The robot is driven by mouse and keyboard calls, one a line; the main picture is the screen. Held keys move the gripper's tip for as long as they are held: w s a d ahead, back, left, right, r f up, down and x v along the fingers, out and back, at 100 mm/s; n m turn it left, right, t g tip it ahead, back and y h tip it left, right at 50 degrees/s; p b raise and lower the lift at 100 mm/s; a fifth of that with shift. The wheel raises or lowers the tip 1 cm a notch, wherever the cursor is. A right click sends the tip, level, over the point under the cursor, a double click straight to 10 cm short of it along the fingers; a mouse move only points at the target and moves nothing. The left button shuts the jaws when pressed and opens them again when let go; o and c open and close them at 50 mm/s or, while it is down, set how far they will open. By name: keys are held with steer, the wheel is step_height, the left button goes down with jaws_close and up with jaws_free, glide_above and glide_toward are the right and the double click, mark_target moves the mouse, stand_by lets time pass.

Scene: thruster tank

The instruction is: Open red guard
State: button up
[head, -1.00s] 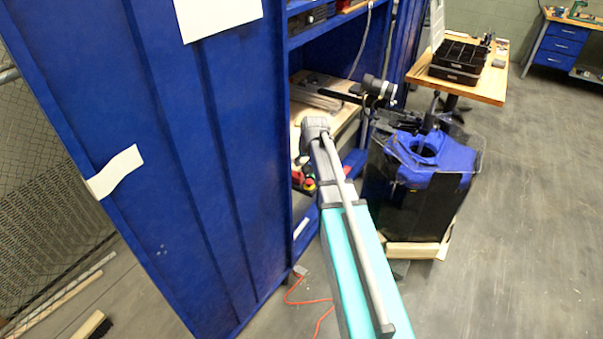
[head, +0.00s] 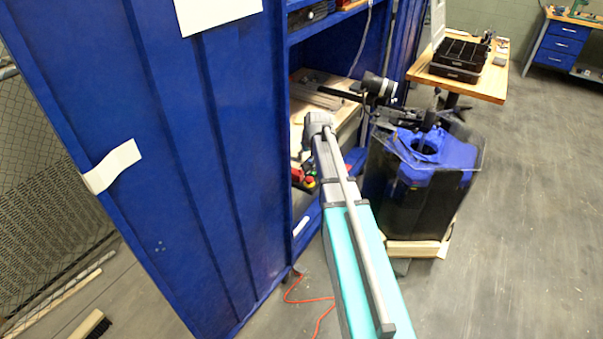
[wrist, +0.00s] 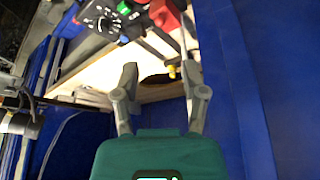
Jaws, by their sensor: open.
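A red part (wrist: 165,14), possibly the red guard, shows at the top of the wrist view, beside a black control box (wrist: 106,18) with a dial and a green spot. Whether the red part is raised or lowered cannot be told. My gripper (wrist: 160,70) is open and empty, its two fingers spread and pointing toward the red part, short of it. In the head view, small red parts (head: 296,168) sit on a low shelf of the blue cabinet, left of my arm. My gripper's fingers are hidden there behind my arm.
The blue cabinet door (head: 160,150) stands close on the left of my arm. A black bin with a blue top (head: 440,150) stands on the right. A wooden shelf (wrist: 95,75) lies beyond my fingers. An orange cable (head: 308,300) lies on the floor.

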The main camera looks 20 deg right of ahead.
mark_target(301, 171)
steer(key=shift+b+x, duration=5.45)
steer(key=shift+x, duration=0.75)
jaws_close()
